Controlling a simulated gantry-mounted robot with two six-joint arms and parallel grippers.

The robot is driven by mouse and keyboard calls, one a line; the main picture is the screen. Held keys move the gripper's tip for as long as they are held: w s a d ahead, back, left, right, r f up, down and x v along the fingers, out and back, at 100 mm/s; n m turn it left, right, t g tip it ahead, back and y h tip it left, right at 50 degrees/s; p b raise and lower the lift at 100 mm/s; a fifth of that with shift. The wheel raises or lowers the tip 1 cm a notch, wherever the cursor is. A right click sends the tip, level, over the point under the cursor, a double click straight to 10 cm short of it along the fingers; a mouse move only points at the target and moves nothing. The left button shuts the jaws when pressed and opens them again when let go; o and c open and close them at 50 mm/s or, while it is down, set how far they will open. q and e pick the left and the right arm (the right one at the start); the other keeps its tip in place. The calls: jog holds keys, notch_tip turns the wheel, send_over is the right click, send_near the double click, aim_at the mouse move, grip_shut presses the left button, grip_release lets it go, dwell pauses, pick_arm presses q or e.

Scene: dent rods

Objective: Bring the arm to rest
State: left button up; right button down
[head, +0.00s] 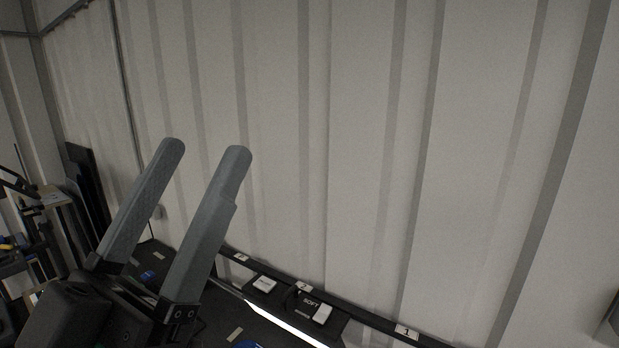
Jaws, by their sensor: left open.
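My left gripper (206,150) is large in the lower left of the head view. Its two long grey fingers point up and stand apart, with nothing between them. The fingers are in front of the pale ribbed wall. My right gripper is not clearly seen; only a dark sliver shows at the right edge, and I cannot tell what it is.
A dark ledge with number labels, one reading 1 (406,332), runs along the wall's foot. A dark box marked SOFT (314,307) and a white-topped item (264,284) sit by it. Dark equipment (38,225) stands at far left.

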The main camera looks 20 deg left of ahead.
notch_tip(320, 180, up, 24)
jog(key=p, duration=2.2)
